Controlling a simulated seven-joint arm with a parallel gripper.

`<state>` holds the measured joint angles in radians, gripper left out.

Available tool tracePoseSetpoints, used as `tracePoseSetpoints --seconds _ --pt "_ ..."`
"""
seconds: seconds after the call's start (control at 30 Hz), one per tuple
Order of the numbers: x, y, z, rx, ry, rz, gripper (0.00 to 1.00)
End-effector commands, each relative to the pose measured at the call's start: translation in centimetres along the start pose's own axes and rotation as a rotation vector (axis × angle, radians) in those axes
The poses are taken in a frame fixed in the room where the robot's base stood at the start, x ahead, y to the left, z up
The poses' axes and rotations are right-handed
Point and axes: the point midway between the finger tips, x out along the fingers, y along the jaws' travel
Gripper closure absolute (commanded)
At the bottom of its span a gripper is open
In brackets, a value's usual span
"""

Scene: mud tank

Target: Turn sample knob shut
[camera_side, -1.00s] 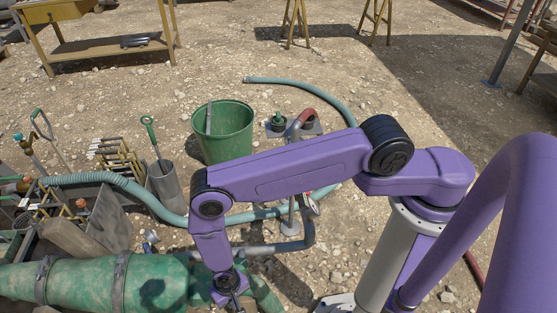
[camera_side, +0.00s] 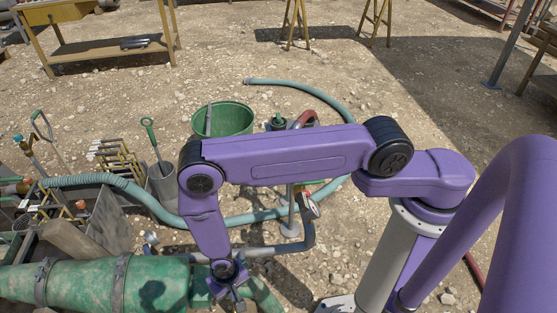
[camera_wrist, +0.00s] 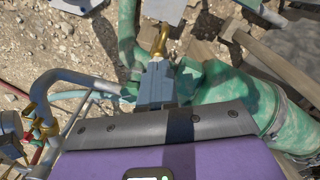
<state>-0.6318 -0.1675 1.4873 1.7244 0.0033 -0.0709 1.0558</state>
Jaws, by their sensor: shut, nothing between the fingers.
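My gripper (camera_wrist: 157,68) shows in the wrist view as grey fingers, shut and empty. In the side view it hangs low (camera_side: 239,304) by the right end of the green pipe (camera_side: 150,283). A curved brass fitting (camera_wrist: 160,40) lies just beyond my fingertips in the wrist view; whether they touch it I cannot tell. The green pipe also runs behind and right of my fingers in the wrist view (camera_wrist: 225,92). I cannot clearly make out the sample knob in either view; my fingers and wrist hide part of this area.
Metal tubing with brass fittings (camera_wrist: 38,128) stands left in the wrist view. In the side view, a green bucket (camera_side: 232,119) and teal hose (camera_side: 150,203) lie behind my arm. Open gravel extends beyond the bucket.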

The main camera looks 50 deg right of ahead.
Motion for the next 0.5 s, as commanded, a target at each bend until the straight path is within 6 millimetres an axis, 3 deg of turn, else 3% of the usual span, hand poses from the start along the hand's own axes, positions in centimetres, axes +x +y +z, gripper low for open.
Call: tracePoseSetpoints --seconds 0.13,0.27,0.5 --pt "-0.6 1.8 -0.4 0.004 -0.002 0.003 1.0" --pt "-0.6 2.4 -0.5 0.003 -0.001 0.001 1.0" --pt "1.6 2.4 -0.5 0.002 -0.001 0.002 1.0"
